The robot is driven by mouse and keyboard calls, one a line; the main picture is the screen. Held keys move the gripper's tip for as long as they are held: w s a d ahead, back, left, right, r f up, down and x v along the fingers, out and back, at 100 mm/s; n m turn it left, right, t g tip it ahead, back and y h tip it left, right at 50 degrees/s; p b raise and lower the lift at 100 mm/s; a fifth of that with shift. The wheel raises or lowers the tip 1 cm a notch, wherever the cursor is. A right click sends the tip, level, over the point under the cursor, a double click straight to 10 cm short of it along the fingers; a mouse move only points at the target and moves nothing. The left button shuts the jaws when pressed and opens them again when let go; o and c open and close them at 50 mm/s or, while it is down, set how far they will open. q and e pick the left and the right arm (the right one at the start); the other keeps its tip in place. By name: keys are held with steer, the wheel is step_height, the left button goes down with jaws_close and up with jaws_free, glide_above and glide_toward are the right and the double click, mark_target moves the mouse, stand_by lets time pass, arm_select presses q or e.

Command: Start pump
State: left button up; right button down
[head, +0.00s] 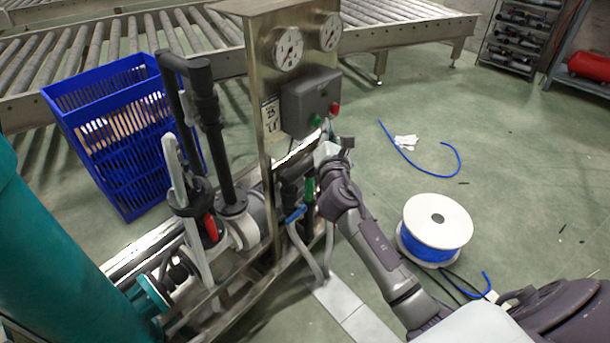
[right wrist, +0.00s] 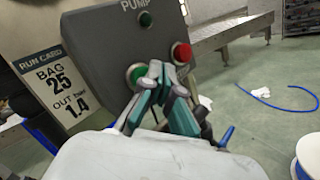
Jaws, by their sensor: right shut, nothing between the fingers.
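The grey pump control box (head: 309,101) is fixed to the metal panel below two dials. In the right wrist view the box (right wrist: 108,42) carries the word PUMP, a small dark green lamp (right wrist: 145,19), a green button (right wrist: 135,73) in a pale ring and a red button (right wrist: 182,53). My right gripper (right wrist: 163,70) is shut and empty. Its tips are just right of the green button and partly overlap its ring; whether they touch is unclear. In the head view the gripper (head: 327,130) is just below the box. My left gripper is out of view.
A run card (right wrist: 53,80) reads BAG 25, OUT bar 1.4. Gauges (head: 288,48) sit above the box. Pipes and a blue-handled valve (head: 295,214) are below. A blue crate (head: 118,135) stands left. A blue hose reel (head: 437,232) stands on the floor at right.

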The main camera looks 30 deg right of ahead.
steer(key=shift+w, duration=0.15)
stand_by(0.4)
steer(key=shift+w+a, duration=0.15)
steer(key=shift+w, duration=0.1)
steer(key=shift+s, duration=0.1)
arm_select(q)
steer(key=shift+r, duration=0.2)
arm_select(e)
steer(key=shift+s, duration=0.3)
arm_select(q)
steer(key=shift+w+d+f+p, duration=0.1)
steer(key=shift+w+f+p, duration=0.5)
steer(key=shift+p, duration=0.5)
arm_select(e)
steer(key=s+d, duration=0.2)
steer(key=s, duration=0.3)
steer(key=shift+s+d, duration=0.3)
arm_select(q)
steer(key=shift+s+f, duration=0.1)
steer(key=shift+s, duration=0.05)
